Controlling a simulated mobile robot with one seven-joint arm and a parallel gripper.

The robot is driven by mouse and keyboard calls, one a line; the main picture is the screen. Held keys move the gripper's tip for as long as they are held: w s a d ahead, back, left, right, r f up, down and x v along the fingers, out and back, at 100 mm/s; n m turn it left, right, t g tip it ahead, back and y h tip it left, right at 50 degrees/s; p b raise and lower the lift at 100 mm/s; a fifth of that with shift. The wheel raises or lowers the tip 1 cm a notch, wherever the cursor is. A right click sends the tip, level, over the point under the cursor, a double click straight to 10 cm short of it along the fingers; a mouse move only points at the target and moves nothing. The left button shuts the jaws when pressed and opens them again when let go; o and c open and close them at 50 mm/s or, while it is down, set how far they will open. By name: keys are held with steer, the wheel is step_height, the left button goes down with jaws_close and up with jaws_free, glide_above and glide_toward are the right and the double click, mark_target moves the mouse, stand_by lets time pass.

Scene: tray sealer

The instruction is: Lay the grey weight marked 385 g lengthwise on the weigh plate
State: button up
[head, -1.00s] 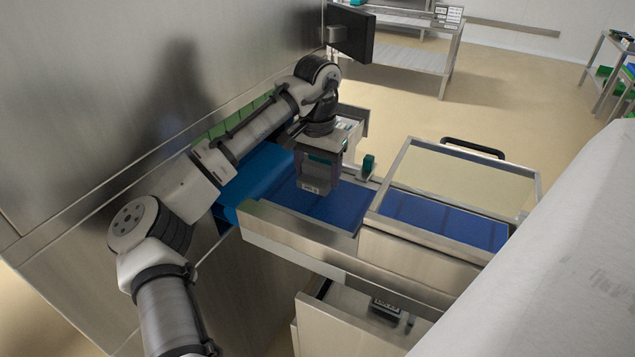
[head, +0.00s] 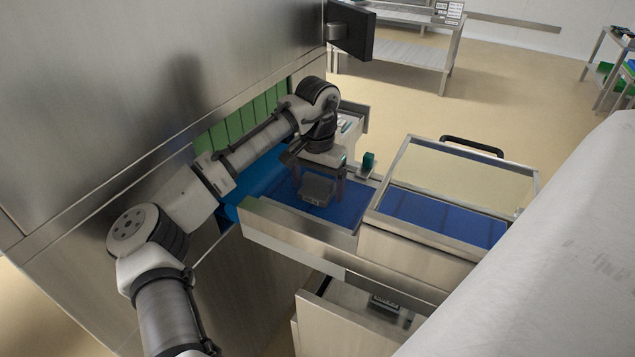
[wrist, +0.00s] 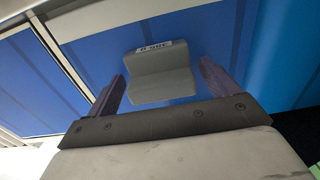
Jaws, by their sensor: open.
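The grey weight (head: 316,190) is a stepped block lying on a flat blue surface (head: 348,208) inside a stainless frame. In the wrist view the weight (wrist: 161,80) shows a white label with dark print, upside down and hard to read. My gripper (head: 318,184) is open above the weight, one finger on each side of it. In the wrist view the weight shows in the gap between the two fingers (wrist: 162,76), with space at both sides. The weight appears to rest on the blue surface, clear of the fingers.
A clear-lidded section (head: 460,180) with a black handle (head: 472,146) stands to the right. A small green block (head: 368,162) sits on the frame behind. Green strips (head: 243,120) hang at the machine opening on the left. An open drawer (head: 350,315) is below.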

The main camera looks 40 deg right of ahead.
mark_target(317, 179)
step_height(317, 179, up, 12)
steer(key=b, duration=0.1)
steer(key=shift+r, duration=0.15)
stand_by(0.3)
stand_by(0.5)
